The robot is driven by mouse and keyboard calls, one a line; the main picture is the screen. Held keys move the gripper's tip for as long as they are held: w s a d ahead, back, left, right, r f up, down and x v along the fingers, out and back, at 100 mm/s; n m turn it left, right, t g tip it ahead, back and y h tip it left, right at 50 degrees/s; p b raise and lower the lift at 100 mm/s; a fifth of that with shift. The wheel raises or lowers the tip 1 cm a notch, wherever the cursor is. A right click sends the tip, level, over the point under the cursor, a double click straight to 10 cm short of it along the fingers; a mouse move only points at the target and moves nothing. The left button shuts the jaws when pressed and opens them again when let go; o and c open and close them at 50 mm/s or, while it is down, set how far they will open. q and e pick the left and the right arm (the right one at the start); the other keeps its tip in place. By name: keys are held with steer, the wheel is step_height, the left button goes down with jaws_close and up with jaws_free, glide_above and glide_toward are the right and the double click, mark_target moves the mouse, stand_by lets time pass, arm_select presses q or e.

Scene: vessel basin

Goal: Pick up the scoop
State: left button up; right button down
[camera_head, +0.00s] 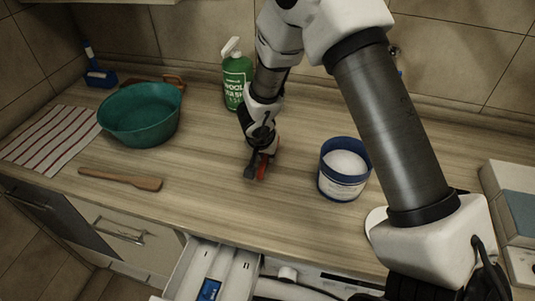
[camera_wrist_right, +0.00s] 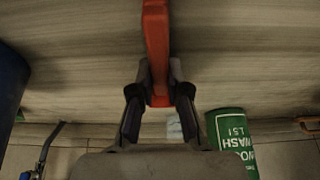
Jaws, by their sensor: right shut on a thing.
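The scoop is a red piece. In the head view only a small part of the scoop (camera_head: 262,172) shows beside my fingers, over the middle of the counter. In the right wrist view the red scoop (camera_wrist_right: 157,40) runs straight out from between the fingers to the top edge, and its far end is out of frame. My right gripper (camera_head: 255,168) points down and is shut on the scoop's near end. Both fingers of the right gripper (camera_wrist_right: 159,85) touch its sides. I cannot tell whether the scoop rests on the counter. My left gripper is not in view.
A blue tub of white powder (camera_head: 343,170) stands right of the gripper. A green spray bottle (camera_head: 236,82) stands behind it. A teal basin (camera_head: 142,122), a wooden spatula (camera_head: 120,179) and a striped cloth (camera_head: 50,140) lie left. An open drawer (camera_head: 215,268) is in front.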

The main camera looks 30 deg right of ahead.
mark_target(266, 156)
steer(key=shift+r, duration=0.1)
step_height(266, 156, up, 3)
steer(key=shift+r+p, duration=0.2)
steer(key=shift+p, duration=0.5)
steer(key=shift+s+r, duration=0.15)
steer(key=shift+r, duration=0.2)
steer(key=s+b, duration=0.1)
steer(key=s, duration=0.1)
steer(key=s+a, duration=0.1)
steer(key=s+a+b, duration=0.1)
steer(key=s, duration=0.1)
steer(key=shift+s+a+f+b, duration=0.1)
steer(key=shift+s+b, duration=0.2)
steer(key=shift+b, duration=0.05)
steer(key=s+a, duration=0.1)
steer(key=s, duration=0.2)
steer(key=s+a+r+b, duration=0.1)
steer(key=s, duration=0.2)
steer(key=s+a+b, duration=0.1)
steer(key=s, duration=0.2)
steer(key=shift+a+r, duration=0.2)
steer(key=shift+a, duration=0.2)
